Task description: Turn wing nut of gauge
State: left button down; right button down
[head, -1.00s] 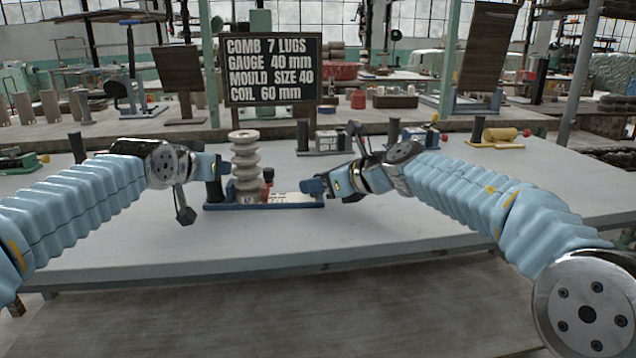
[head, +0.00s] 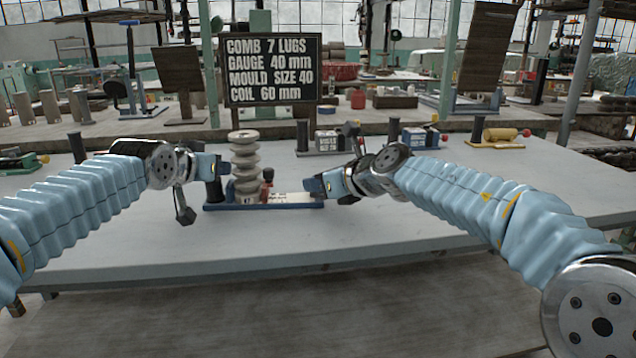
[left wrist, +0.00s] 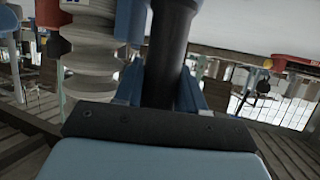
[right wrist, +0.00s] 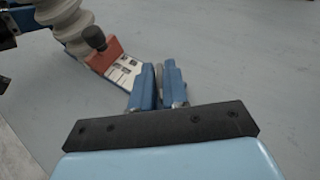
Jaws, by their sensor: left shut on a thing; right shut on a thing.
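The gauge has a long blue base (head: 262,205) on the table, with a pale ribbed clay piece (head: 245,165) standing on its left part. A red block with a dark knob (head: 268,177) and a white marked plate (head: 290,198) sit to its right. They also show in the right wrist view, the red block (right wrist: 104,57) nearer the clay piece. My left gripper (head: 222,165) is shut on the black post (left wrist: 168,50) at the base's left end. My right gripper (head: 314,187) is shut at the base's right end; its fingers (right wrist: 158,82) hide the wing nut they hold.
A sign (head: 271,70) stands behind, reading comb 7 lugs, gauge 40 mm, mould size 40, coil 60 mm. Other blocks with black posts, one grey (head: 327,140) and one blue (head: 420,137), stand farther back. The table front (head: 300,245) is clear.

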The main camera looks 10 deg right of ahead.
pick_arm(q)
jog(key=shift+f, duration=0.3)
pick_arm(e)
jog(key=shift+s+a+f+m+t+h, duration=0.15)
jog(key=shift+a+m+t+h, duration=0.3)
jog(key=shift+m+h, duration=0.35)
jog(key=shift+f+m+t+h, duration=0.2)
jog(key=shift+m+t+h, duration=0.15)
jog(key=shift+m+h, duration=0.4)
jog(key=shift+d+m+h, duration=0.1)
jog(key=shift+m+h, duration=0.55)
jog(key=shift+h, duration=0.4)
jog(key=shift+d+r+m, duration=0.1)
jog(key=shift+r+m, duration=0.1)
jog(key=shift+m, duration=0.1)
jog(key=c, duration=1.2)
grip_release()
jog(key=shift+r+t, duration=0.1)
jog(key=shift+t, duration=0.2)
jog(key=v, duration=1.2)
jog(key=shift+r, duration=0.1)
